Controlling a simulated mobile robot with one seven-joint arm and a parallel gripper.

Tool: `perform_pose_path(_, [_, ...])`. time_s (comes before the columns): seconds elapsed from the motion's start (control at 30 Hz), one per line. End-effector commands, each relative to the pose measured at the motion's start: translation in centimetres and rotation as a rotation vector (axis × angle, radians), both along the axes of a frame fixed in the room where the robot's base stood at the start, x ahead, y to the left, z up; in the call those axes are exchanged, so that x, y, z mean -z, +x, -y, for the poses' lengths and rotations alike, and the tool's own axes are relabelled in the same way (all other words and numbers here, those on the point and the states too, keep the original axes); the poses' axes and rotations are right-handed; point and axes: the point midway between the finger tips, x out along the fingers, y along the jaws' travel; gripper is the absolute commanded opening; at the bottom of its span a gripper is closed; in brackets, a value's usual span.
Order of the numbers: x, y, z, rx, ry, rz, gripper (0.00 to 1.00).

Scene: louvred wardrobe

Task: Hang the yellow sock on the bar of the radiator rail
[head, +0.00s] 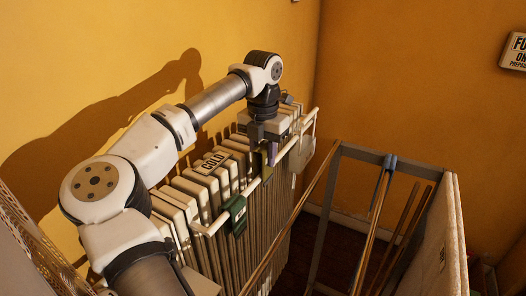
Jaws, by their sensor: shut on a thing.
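My gripper (262,138) is at the far half of the radiator, pointing down just above the rail. It is shut on the yellow sock (265,166), a narrow, dull-yellow strip that hangs below the fingers. The sock is close against the bar of the radiator rail (284,150). I cannot tell whether it lies over the bar or only beside it. The white bar runs along the front of the radiator (189,196). My gripper and wrist hide the sock's top.
A green cloth (235,213) hangs on the near part of the bar. A purple item (272,153) is right beside the sock, and a pale cloth (299,156) hangs farther along. A metal-and-wood frame (364,153) stands to the right.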

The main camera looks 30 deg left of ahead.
Motion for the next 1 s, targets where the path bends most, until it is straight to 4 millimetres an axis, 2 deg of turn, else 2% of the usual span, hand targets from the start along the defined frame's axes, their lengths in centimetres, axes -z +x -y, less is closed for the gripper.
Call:
perform_pose_path(0.53, [0.2,0.0,0.0,0.0,0.001,0.0,0.03])
perform_pose_path(1.0, [2.5,0.0,0.0,0.0,0.0,0.0,0.03])
